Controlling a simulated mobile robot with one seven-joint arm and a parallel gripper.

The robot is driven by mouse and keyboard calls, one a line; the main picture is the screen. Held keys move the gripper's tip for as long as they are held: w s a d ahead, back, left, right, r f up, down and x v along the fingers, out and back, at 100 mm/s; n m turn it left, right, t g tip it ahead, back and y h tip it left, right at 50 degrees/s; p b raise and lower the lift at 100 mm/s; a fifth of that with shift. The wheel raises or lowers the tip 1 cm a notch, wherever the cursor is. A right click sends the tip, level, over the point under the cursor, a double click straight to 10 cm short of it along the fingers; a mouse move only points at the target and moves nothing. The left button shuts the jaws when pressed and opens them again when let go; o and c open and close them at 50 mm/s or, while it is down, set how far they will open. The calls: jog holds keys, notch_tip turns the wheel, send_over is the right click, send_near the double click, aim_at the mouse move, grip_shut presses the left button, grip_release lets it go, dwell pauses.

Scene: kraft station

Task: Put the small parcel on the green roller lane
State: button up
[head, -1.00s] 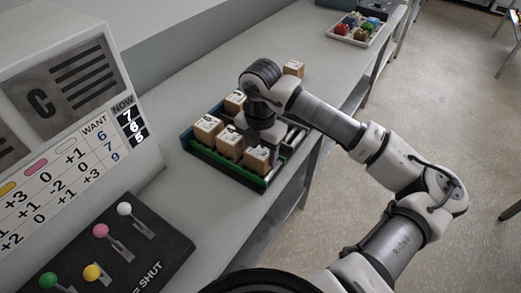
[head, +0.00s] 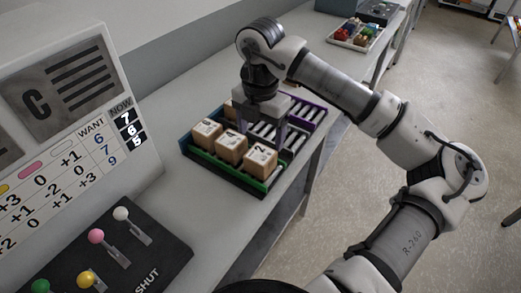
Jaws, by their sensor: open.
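A roller tray stands on the bench, with a green front lane (head: 222,175) along its near side. Three brown box parcels sit in a row on the green lane: a left one (head: 207,133), a middle one (head: 231,148) and a right one (head: 260,161). They look close in size, so I cannot tell which is the small parcel. My gripper (head: 266,138) is open, pointing down just behind and above the right and middle parcels. Another parcel (head: 229,111) shows partly, behind the row and left of the gripper.
A purple-edged lane (head: 318,103) with bare rollers lies at the tray's back right. A sign board (head: 70,130) and a lever panel (head: 110,240) with coloured knobs stand at left. A white tray of small coloured things (head: 355,33) is at the far end of the bench.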

aim_at(260, 154)
jog(key=shift+r, duration=2.15)
